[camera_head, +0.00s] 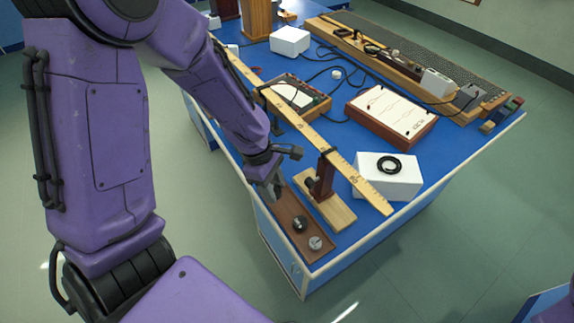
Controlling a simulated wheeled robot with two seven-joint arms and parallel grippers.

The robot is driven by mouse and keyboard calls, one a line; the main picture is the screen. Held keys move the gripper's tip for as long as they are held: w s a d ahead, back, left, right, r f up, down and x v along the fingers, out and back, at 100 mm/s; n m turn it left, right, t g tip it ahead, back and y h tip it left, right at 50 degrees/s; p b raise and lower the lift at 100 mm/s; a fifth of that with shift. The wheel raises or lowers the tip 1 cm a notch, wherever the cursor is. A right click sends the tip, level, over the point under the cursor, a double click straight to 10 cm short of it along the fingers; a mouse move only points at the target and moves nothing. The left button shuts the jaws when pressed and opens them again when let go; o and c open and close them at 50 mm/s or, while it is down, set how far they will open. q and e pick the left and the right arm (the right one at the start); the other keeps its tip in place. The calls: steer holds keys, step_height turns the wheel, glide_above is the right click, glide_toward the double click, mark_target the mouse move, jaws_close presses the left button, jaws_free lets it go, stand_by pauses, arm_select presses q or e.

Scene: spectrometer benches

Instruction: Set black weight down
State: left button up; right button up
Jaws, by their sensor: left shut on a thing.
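My left gripper (274,188) reaches down at the rear end of a brown wooden tray (287,207) on the near edge of the blue bench. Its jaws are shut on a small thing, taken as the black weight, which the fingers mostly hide. I cannot tell whether it touches the tray. A dark round weight (299,223) and a silver-grey weight (315,243) sit in the tray, apart from the gripper. My right gripper is out of view.
A long wooden ruler beam (343,169) on a wooden stand (326,205) runs close beside the gripper and tray. A white box (387,180) with a black ring (389,165) stands right of it. A chart instrument (392,112) and cables lie behind. Floor is open right.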

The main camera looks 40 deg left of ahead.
mark_target(288, 207)
arm_select(q)
steer(key=f, duration=0.1)
steer(key=w+d+f, duration=0.2)
steer(key=shift+f, duration=0.3)
step_height(288, 207, down, 2)
steer(key=shift+s+f, duration=0.15)
steer(key=shift+f, duration=0.05)
steer(key=shift+w+f, duration=0.2)
steer(key=shift+f, duration=0.1)
steer(key=shift+s+f, duration=0.1)
steer(key=shift+s, duration=0.05)
steer(key=o, duration=0.9)
steer(key=p+v, duration=0.1)
steer(key=v, duration=1.1)
steer(key=shift+p, duration=0.3)
